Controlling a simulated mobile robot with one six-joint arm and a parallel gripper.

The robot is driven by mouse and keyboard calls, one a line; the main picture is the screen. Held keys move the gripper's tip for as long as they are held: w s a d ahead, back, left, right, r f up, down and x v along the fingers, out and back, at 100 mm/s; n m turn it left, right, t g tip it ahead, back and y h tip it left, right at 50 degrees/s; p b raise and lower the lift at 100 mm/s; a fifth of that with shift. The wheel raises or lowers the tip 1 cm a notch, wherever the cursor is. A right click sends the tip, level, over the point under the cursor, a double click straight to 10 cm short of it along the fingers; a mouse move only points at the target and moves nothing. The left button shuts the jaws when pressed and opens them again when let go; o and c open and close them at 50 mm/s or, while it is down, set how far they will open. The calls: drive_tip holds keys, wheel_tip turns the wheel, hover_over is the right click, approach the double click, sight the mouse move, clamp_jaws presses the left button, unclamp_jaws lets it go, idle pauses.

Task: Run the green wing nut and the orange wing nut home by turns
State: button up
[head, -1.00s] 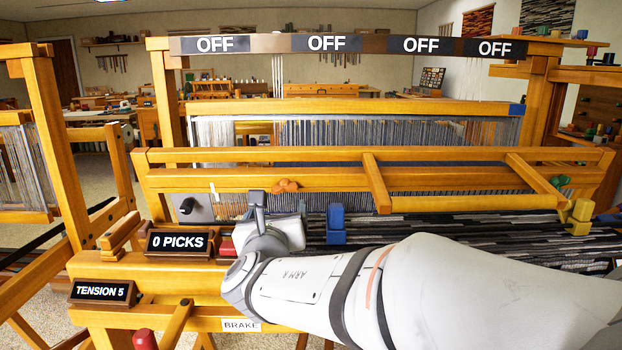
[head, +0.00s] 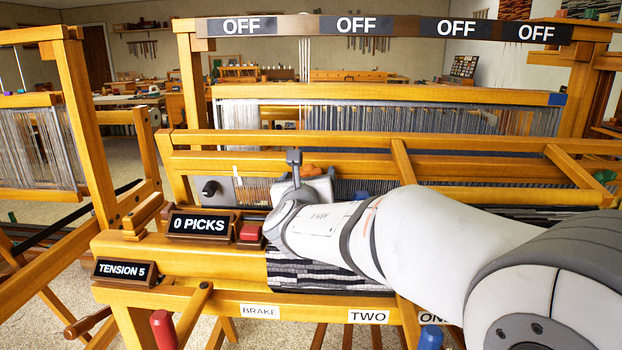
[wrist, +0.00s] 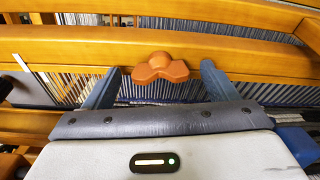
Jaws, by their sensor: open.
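The orange wing nut (wrist: 160,68) sits on the wooden beam of the loom, between and just beyond my gripper's two fingers in the wrist view. Its top also shows in the head view (head: 308,170), partly behind my wrist. My gripper (wrist: 156,80) is open, with one blue-grey finger on each side of the nut and nothing held. In the head view my gripper (head: 294,160) is mostly hidden behind my own wrist. The green wing nut (head: 604,176) is at the far right end of the beam, near the picture's edge.
Wooden beams (head: 400,142) cross above the warp, with slanted arms (head: 402,160) at the right. A "0 PICKS" sign (head: 198,225) and a red block (head: 250,232) stand left of my wrist. A blue block (head: 360,195) shows partly behind my arm.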

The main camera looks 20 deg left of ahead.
drive_tip(key=shift+c, duration=0.2)
drive_tip(key=c, duration=1)
drive_tip(key=shift+o, duration=0.2)
drive_tip(key=shift+d+f+m+b, duration=0.1)
drive_tip(key=shift+f+m+b, duration=0.15)
drive_tip(key=shift+b, duration=0.75)
drive_tip(key=shift+r+m+b, duration=0.15)
drive_tip(key=shift+m+b, duration=0.2)
drive_tip(key=shift+b, duration=0.05)
drive_tip(key=shift+r, duration=0.1)
drive_tip(key=o, duration=1)
drive_tip(key=shift+s, duration=0.1)
